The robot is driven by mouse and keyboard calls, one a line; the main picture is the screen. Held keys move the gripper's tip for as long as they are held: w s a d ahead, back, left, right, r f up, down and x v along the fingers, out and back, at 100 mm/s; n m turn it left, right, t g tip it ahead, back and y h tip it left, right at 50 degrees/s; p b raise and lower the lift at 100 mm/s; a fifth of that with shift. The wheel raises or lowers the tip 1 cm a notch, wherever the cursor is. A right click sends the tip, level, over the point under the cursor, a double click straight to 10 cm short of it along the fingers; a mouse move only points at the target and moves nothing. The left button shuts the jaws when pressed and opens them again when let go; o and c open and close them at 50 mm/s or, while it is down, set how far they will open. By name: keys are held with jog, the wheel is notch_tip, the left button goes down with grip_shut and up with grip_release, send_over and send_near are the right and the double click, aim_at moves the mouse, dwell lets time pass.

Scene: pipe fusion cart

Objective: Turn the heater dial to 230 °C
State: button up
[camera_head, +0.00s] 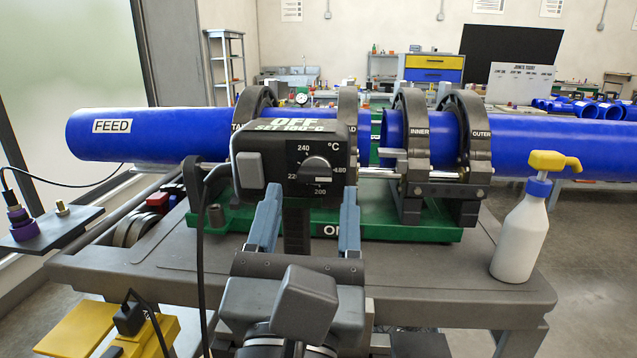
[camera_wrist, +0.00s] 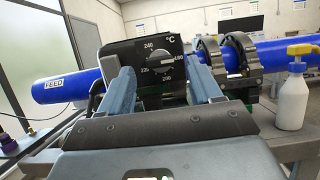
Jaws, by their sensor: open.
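The heater control box (camera_head: 262,152) is dark, with a grey block on its left side and a top label that reads OFF and appears to read SET 180 °C. Its round grey dial (camera_head: 317,167) has marks for 180, 200, 220 and 240 around it; 180 is at its right. In the wrist view the dial (camera_wrist: 160,62) has a pale line that seems to point right, toward 180. My gripper (camera_head: 310,188) is open and empty, its blue-grey fingers wide apart. In the wrist view the fingertips (camera_wrist: 161,74) stand left and right of the dial, apart from it.
Blue pipes (camera_head: 175,133) lie in dark clamps (camera_head: 410,145) behind the box. A black cable (camera_head: 201,240) hangs at its left. A white spray bottle (camera_head: 520,240) stands at the right of the grey cart top (camera_head: 440,270). A yellow unit (camera_head: 140,335) is low at left.

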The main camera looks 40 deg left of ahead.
aim_at(315, 174)
jog(key=shift+x, duration=1.5)
jog(key=shift+c, duration=0.2)
jog(key=c, duration=1)
jog(key=shift+s, duration=0.1)
